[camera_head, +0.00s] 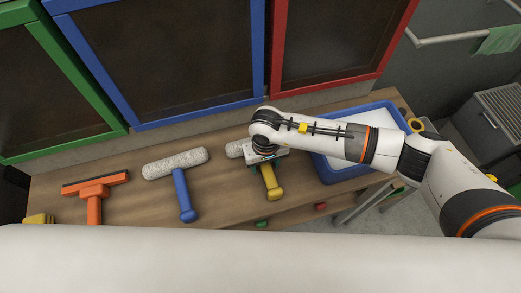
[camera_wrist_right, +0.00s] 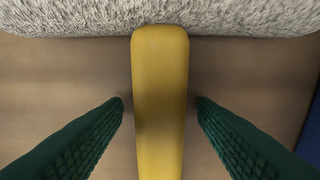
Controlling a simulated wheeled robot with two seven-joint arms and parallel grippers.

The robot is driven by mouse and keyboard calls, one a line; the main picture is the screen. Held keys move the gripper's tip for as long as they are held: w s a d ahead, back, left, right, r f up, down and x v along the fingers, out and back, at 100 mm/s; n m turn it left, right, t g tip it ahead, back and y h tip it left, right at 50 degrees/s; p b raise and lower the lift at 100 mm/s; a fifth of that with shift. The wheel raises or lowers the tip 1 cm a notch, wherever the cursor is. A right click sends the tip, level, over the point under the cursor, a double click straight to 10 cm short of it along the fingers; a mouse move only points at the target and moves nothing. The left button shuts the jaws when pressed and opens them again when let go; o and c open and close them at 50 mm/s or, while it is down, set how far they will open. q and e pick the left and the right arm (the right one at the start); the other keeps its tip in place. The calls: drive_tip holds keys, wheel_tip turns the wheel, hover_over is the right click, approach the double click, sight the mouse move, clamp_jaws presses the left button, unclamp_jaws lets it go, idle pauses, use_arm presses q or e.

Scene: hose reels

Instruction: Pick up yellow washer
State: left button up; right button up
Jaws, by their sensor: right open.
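The yellow washer (camera_head: 272,183) lies on the wooden table, its handle pointing toward me and its fluffy grey head partly hidden under my right arm. My right gripper (camera_head: 267,164) is above it. In the right wrist view, the yellow handle (camera_wrist_right: 160,120) runs between the two green fingers of the open gripper (camera_wrist_right: 160,100). A gap shows on each side of the handle. The fluffy head (camera_wrist_right: 200,15) lies across the top of that view. My left gripper is not in view.
A blue washer (camera_head: 182,187) and an orange squeegee (camera_head: 94,198) lie to the left on the table (camera_head: 140,205). A blue tray (camera_head: 325,170) stands to the right, under my right arm. Framed panels in green, blue (camera_head: 165,120) and red rise behind the table.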

drive_tip(key=c, duration=1.1)
drive_tip(key=shift+r, duration=0.15)
wheel_tip(320, 180, up, 9)
drive_tip(key=b, duration=0.2)
drive_tip(key=shift+b, duration=0.35)
drive_tip(key=shift+r, duration=0.45)
